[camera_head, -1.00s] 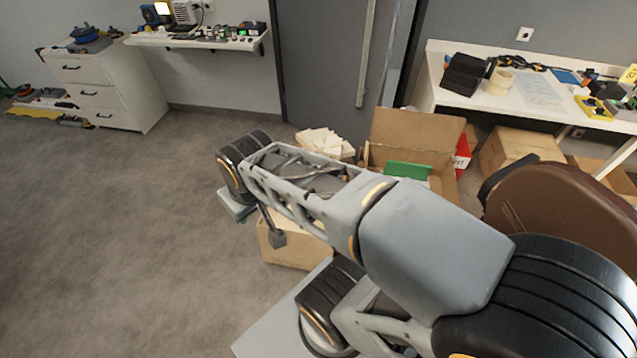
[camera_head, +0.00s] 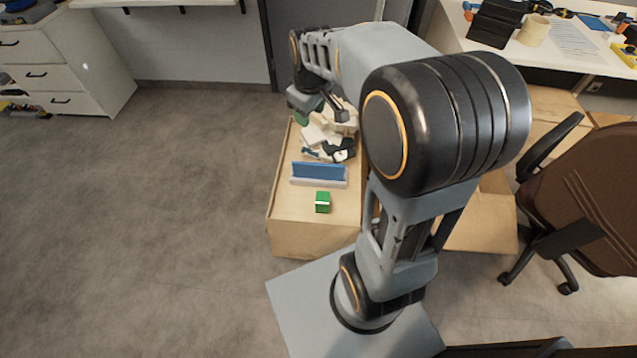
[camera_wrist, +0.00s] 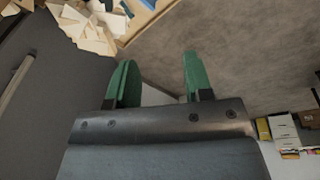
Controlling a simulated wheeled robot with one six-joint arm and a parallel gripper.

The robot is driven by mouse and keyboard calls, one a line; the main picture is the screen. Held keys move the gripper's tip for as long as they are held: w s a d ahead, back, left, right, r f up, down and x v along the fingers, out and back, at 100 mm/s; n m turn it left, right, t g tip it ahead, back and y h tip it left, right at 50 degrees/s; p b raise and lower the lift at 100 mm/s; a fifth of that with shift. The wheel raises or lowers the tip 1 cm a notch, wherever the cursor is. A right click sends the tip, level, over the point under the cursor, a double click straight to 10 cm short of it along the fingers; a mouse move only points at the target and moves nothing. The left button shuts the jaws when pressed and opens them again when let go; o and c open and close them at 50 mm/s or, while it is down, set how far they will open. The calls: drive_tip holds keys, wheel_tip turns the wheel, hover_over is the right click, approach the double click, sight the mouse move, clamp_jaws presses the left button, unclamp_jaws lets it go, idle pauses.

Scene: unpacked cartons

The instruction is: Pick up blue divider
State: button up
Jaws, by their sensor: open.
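The blue divider (camera_head: 320,170) stands upright in a pale grey base on top of a closed cardboard carton (camera_head: 287,220). A small green block with a light band (camera_head: 322,202) sits in front of it. My gripper (camera_head: 314,115) is at the far end of the carton, beyond the divider and apart from it. In the wrist view my gripper's two green fingers (camera_wrist: 158,80) are spread with nothing between them. The divider is not clearly identifiable in the wrist view.
A heap of cream and dark pieces (camera_head: 328,135) lies behind the divider. My arm hides the carton's right side. A brown office chair (camera_head: 590,190) and more cartons (camera_head: 480,220) stand to the right. The floor (camera_head: 180,190) at left is clear.

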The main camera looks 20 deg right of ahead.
drive_tip(key=w+d+f+n+g+b, duration=0.1)
drive_tip(key=w+d+f+n+b, duration=0.1)
drive_tip(key=w+f+b, duration=0.45)
drive_tip(key=w+d+f+n+b, duration=0.1)
drive_tip(key=w+d+f, duration=0.2)
drive_tip(key=f, duration=0.7)
drive_tip(key=n+g+b, duration=0.1)
drive_tip(key=n+b, duration=0.3)
drive_tip(key=b, duration=0.2)
hover_over(318, 164)
wheel_tip(318, 164, down, 15)
wheel_tip(318, 164, down, 8)
drive_tip(key=b, duration=0.3)
drive_tip(key=shift+s+d+r, duration=0.1)
drive_tip(key=shift+r, duration=0.05)
drive_tip(key=shift+f+b, duration=1.4)
drive_tip(key=shift+f, duration=1.55)
clamp_jaws()
